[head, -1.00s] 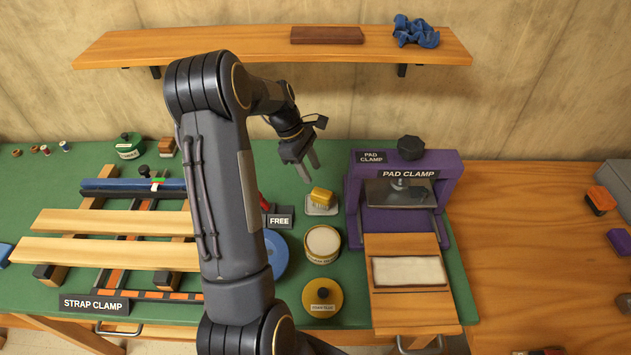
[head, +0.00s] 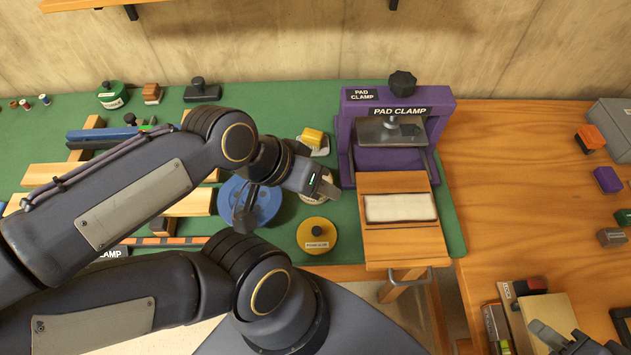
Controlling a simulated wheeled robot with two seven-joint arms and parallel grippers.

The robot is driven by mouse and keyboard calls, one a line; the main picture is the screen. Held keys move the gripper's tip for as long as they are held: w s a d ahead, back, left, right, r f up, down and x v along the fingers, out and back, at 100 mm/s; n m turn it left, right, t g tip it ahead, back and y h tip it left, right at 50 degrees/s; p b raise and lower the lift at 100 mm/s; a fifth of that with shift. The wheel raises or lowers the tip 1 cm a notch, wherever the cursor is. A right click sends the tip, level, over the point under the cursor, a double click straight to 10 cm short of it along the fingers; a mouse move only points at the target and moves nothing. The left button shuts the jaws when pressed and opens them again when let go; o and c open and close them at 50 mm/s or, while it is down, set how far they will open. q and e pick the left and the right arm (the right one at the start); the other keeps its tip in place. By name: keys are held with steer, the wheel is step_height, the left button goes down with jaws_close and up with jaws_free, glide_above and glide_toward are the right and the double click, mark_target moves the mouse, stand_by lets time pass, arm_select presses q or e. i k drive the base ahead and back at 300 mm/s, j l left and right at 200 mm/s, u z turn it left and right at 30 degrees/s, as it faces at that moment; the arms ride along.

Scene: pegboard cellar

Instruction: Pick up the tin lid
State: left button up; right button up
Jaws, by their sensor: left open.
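The tin lid (head: 328,245), a round yellow disc with a dark knob and a small label, lies flat on the green mat in the head view. My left gripper (head: 326,187) is open above and behind the lid, apart from it. It covers most of the open round tin (head: 308,199) with pale contents behind the lid. My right gripper (head: 562,341) is only partly in view at the bottom right edge, far from the lid; its jaw opening is unclear.
A blue disc (head: 262,203) lies left of the lid, partly behind my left arm. The purple pad clamp (head: 345,135) with its wooden board (head: 400,240) stands to the right. A yellow brush (head: 313,137) lies behind. Boxes (head: 497,330) stand at the lower right.

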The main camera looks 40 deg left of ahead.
mark_target(317, 235)
steer(key=k+l+u, duration=0.1)
steer(key=u, duration=1.25)
